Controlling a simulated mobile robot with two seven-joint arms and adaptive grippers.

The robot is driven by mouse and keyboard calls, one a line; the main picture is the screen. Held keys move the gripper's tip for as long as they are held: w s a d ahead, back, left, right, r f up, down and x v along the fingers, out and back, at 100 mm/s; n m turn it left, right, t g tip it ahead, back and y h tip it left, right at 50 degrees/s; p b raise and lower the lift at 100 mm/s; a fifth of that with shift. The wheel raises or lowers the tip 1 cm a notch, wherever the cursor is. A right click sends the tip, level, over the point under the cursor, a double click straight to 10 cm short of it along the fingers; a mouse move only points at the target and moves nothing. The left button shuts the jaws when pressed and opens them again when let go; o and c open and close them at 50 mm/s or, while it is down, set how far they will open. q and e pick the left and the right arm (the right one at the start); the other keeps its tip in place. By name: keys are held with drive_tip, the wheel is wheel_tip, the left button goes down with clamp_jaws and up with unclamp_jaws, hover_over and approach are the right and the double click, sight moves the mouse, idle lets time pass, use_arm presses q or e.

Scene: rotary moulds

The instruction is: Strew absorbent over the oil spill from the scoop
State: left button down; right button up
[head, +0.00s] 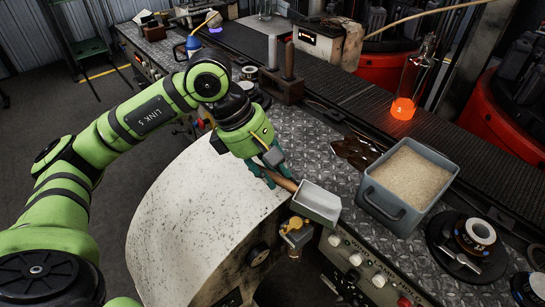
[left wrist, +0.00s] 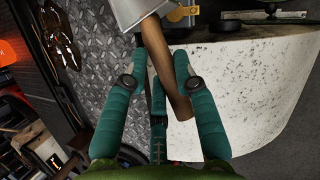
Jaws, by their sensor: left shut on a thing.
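The scoop (head: 318,204) has a pale metal pan and a wooden handle. My left gripper (head: 278,178) is shut on the handle and holds the scoop near the edge of the metal plate, left of the grey bin (head: 386,206). In the left wrist view the green fingers close around the wooden handle (left wrist: 166,72), with the pan (left wrist: 136,12) beyond them. I cannot tell whether the pan holds any granules. Pale absorbent (head: 408,176) fills the bin. The oil spill (head: 355,152), dark brown and shiny, lies on the plate behind the scoop. My right gripper is not in view.
A glowing orange-bottomed glass bottle (head: 408,95) stands behind the bin. A brown block with upright posts (head: 284,88) stands left of the spill. A round dark fixture (head: 466,245) sits right of the bin. A white speckled curved housing (head: 185,215) lies below my left arm.

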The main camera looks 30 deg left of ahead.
use_arm(q)
drive_tip(key=m, duration=0.1)
drive_tip(key=f+m+g, duration=0.1)
drive_tip(key=m, duration=0.1)
drive_tip(key=shift+s+d+f+h, duration=0.1)
drive_tip(key=shift+s+d+h, duration=0.05)
drive_tip(key=shift+s+h, duration=0.15)
drive_tip(key=f+m+g+y, duration=0.1)
drive_tip(key=m, duration=0.3)
drive_tip(key=s+f+m+g+y, duration=0.1)
drive_tip(key=f+m+g, duration=0.1)
drive_tip(key=m, duration=0.3)
drive_tip(key=s+d+f+m+g, duration=0.1)
drive_tip(key=f+m+g, duration=0.1)
drive_tip(key=m, duration=0.2)
drive_tip(key=shift+s+f+m+y, duration=0.1)
drive_tip(key=shift+f+m+y, duration=0.05)
drive_tip(key=shift+m+y, duration=0.25)
